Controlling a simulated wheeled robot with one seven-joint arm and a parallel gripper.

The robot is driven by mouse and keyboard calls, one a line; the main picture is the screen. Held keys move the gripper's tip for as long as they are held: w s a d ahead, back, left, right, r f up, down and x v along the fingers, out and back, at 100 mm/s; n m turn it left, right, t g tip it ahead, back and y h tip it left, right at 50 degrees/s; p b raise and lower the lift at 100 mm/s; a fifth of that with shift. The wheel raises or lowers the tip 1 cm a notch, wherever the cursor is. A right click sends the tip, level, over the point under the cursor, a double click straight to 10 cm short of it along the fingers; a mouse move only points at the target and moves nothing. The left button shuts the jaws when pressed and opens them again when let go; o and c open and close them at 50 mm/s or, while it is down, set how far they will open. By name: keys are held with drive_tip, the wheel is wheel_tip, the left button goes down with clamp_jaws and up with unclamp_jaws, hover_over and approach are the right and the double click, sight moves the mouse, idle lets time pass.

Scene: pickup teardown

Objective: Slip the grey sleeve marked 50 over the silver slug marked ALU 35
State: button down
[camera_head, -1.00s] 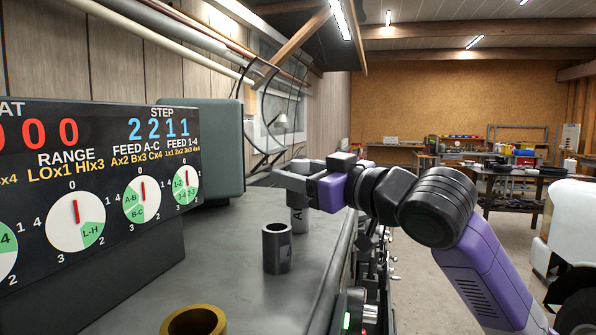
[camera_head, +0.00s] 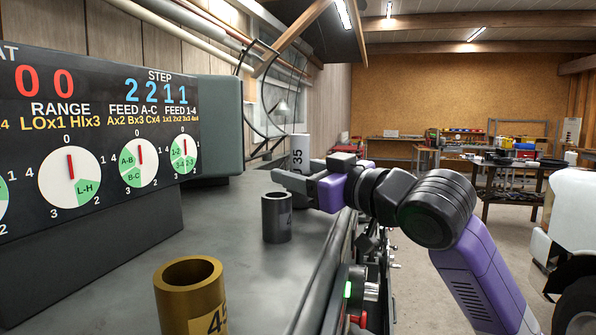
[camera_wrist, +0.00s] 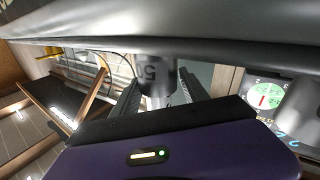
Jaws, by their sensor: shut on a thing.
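The silver slug marked 35 (camera_head: 300,152) stands upright in the head view, its top sticking up behind my gripper (camera_head: 292,184). Its lower part is hidden by the fingers. In the wrist view, the grey sleeve marked 50 (camera_wrist: 158,75) sits between the two dark fingers, and my gripper is shut on it.
Another grey sleeve (camera_head: 277,218) stands on the grey bench (camera_head: 245,262), close in front of my gripper. A brass sleeve marked 45 (camera_head: 190,290) stands nearer. The dial panel (camera_head: 95,140) lies to the left. The bench's edge runs just right of the sleeves.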

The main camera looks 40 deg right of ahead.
sight(310, 174)
drive_tip(key=shift+r, duration=0.1)
drive_tip(key=shift+c, duration=2.4)
unclamp_jaws()
drive_tip(key=s, duration=0.4)
drive_tip(key=s+b, duration=0.1)
drive_tip(key=s, duration=0.2)
drive_tip(key=shift+s+d+f, duration=0.15)
drive_tip(key=shift+s+f, duration=0.05)
drive_tip(key=shift+s, duration=0.2)
drive_tip(key=shift+d, duration=0.1)
